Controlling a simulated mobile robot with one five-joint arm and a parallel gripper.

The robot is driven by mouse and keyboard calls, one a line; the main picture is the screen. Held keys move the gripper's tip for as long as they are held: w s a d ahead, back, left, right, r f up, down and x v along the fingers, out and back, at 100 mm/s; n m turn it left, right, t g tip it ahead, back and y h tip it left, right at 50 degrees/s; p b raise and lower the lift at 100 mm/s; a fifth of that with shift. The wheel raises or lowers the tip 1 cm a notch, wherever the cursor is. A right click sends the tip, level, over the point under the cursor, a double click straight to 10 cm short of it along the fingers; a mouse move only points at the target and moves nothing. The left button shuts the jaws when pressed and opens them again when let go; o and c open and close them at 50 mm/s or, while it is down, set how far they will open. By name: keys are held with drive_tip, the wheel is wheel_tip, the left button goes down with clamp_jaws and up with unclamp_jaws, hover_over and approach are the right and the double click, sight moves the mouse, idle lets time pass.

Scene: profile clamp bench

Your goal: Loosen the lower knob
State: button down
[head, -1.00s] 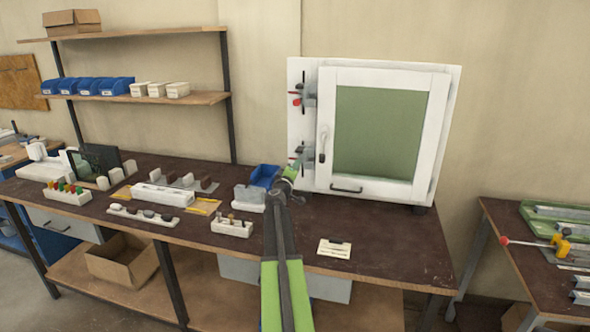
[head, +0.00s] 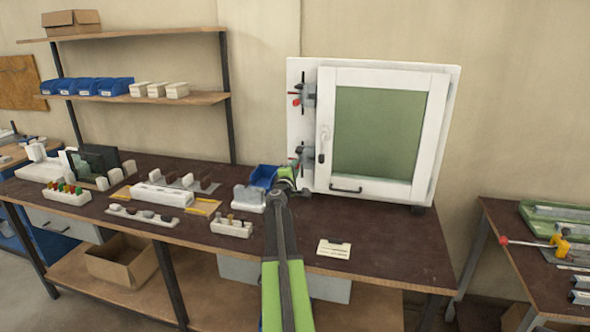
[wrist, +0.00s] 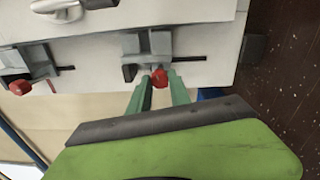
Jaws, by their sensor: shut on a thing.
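The lower clamp (head: 302,155) sits on the left side of the white door frame (head: 308,130), below the upper clamp (head: 307,94) with its red knob (head: 297,102). In the wrist view, the lower clamp (wrist: 148,46) is a grey block on a slotted rail. Its red knob (wrist: 159,76) sits between the two green fingertips of my gripper (wrist: 158,86), which is shut on it. My gripper (head: 289,176) reaches up from the bench front in the head view and largely hides that knob there. The upper clamp's red knob (wrist: 20,87) is at the left in the wrist view.
A blue bin (head: 264,176) stands just left of my gripper. White trays with small parts cover the bench (head: 390,240) further left. A small card (head: 333,249) lies near the front edge. The bench's right part is mostly clear.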

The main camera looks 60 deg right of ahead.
drive_tip(key=shift+w, duration=0.1)
drive_tip(key=c, duration=1.2)
unclamp_jaws()
drive_tip(key=shift+a, duration=0.15)
drive_tip(key=v, duration=1.7)
drive_tip(key=shift+a+b, duration=0.1)
drive_tip(key=shift+b, duration=0.2)
